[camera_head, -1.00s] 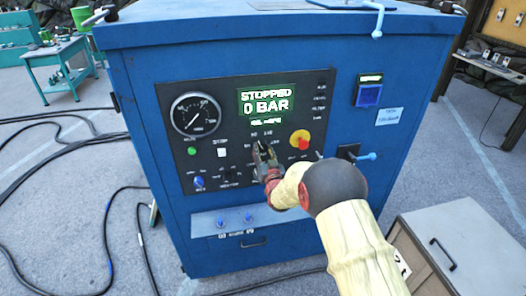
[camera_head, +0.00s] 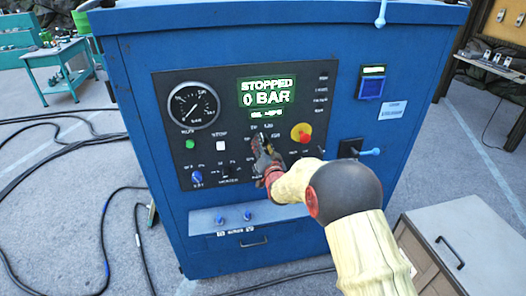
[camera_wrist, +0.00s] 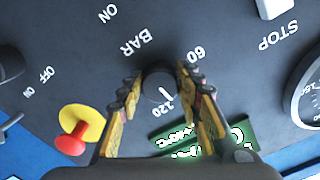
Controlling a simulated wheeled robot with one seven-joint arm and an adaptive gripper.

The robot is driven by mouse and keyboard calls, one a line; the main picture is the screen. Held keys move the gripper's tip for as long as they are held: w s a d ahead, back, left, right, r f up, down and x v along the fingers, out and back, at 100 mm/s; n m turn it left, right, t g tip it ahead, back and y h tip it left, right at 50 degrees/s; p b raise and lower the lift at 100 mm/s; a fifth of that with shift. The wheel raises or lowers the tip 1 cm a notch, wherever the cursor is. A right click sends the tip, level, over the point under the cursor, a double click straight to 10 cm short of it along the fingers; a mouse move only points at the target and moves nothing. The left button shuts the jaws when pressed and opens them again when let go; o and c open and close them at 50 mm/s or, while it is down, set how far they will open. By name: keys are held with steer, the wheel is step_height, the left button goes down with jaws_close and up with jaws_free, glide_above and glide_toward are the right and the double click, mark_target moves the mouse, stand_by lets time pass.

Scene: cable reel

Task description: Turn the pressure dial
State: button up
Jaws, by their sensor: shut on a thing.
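The pressure dial is a round dark knob (camera_wrist: 160,90) with a white pointer line. In the wrist view its scale reads 60 and 120 beside the word BAR, and the pointer lies toward 120. My gripper (camera_wrist: 160,78) is shut on it, one yellow-and-black finger on each side. In the head view my gripper (camera_head: 261,146) is at the lower middle of the black control panel (camera_head: 320,145) and hides most of the dial. The green display (camera_head: 267,91) reads STOPPED, 0 BAR. The round gauge (camera_head: 193,106) is at the panel's left.
A red emergency button on a yellow base (camera_head: 301,133) is close to the right of my gripper. A white STOP button (camera_head: 222,145) and green button (camera_head: 190,144) are to the left. A grey cabinet (camera_head: 460,235) stands at lower right. Black cables cross the floor at left.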

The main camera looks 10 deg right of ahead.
steer(key=shift+a+m+b, duration=0.1)
steer(key=shift+m+b, duration=3.25)
steer(key=shift+m, duration=0.25)
steer(key=shift+r, duration=0.1)
steer(key=o, duration=1.2)
steer(key=shift+c, duration=0.2)
steer(key=s, duration=1.2)
